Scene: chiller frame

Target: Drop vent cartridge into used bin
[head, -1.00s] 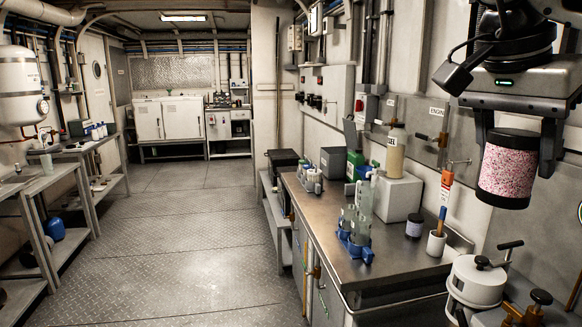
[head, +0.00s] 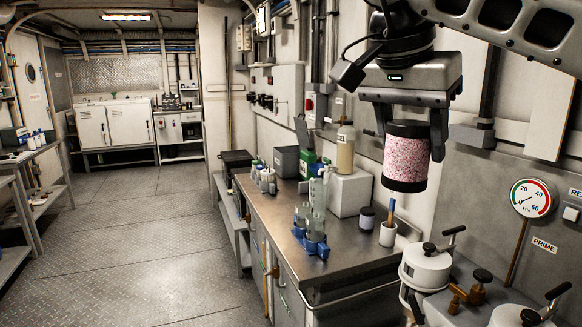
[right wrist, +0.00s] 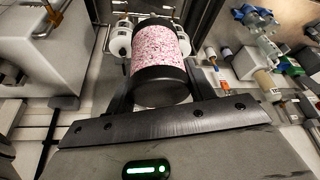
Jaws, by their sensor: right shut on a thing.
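The vent cartridge (head: 406,158) is a cylinder with black end caps and a clear middle full of pink and white granules. My right gripper (head: 408,140) is shut on it and holds it upright in the air, at the right of the head view, in front of the wall. The cartridge also shows in the right wrist view (right wrist: 157,58), between the two dark fingers. My left gripper is not in view. I cannot make out a used bin in these frames.
A steel bench (head: 350,262) carries a blue rack (head: 310,243) with bottles, a white cup (head: 387,235) and a white box (head: 349,194). A white lidded canister (head: 426,268) with a handle stands at the bench's near end. A pressure gauge (head: 531,198) is at right. The floor at left is clear.

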